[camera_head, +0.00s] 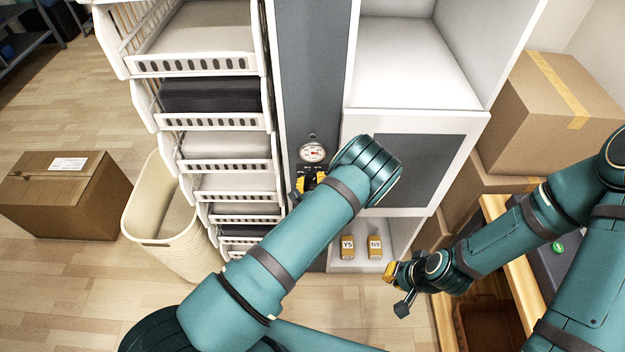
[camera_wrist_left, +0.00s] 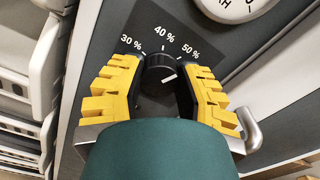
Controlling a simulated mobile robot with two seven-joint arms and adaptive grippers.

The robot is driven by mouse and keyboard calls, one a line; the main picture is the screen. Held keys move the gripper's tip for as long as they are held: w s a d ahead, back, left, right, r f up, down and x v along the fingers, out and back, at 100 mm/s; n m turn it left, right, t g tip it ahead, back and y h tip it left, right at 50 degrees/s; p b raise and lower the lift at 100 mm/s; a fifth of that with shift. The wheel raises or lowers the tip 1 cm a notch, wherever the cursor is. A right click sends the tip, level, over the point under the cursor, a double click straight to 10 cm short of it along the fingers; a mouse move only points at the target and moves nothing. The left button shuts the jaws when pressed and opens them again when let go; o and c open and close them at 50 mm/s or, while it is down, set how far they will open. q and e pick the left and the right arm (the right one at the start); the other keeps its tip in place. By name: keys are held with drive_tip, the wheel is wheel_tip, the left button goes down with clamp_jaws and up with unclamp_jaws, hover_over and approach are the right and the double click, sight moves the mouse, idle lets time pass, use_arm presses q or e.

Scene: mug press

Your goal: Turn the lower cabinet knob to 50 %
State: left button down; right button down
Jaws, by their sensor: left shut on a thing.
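The black cabinet knob (camera_wrist_left: 160,72) sits on a dark panel (camera_wrist_left: 143,20) with a printed scale of 30 %, 40 % and 50 %. Its white mark points right and slightly up, on the 50 % side of the scale; exact alignment with the 50 % tick is hard to tell. My left gripper (camera_wrist_left: 158,82) is shut on the knob, with one yellow finger on each side. In the head view, my left gripper (camera_head: 309,182) is at the grey panel below a round gauge, and my arm partly hides it. My right gripper (camera_head: 394,283) hangs apart, right of the low shelf.
The round gauge (camera_head: 313,152) is just above the knob. A metal handle (camera_wrist_left: 250,131) is right of the gripper in the wrist view. White baskets (camera_head: 195,65) stand left of the panel.

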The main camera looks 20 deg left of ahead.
use_arm(q)
drive_tip(key=shift+w+r, duration=0.1)
drive_tip(key=shift+r, duration=0.1)
drive_tip(key=c, duration=0.6)
unclamp_jaws()
drive_tip(key=shift+o, duration=0.2)
drive_tip(key=shift+f, duration=0.1)
drive_tip(key=shift+s, duration=0.2)
drive_tip(key=v, duration=1.1)
drive_tip(key=shift+s, duration=0.35)
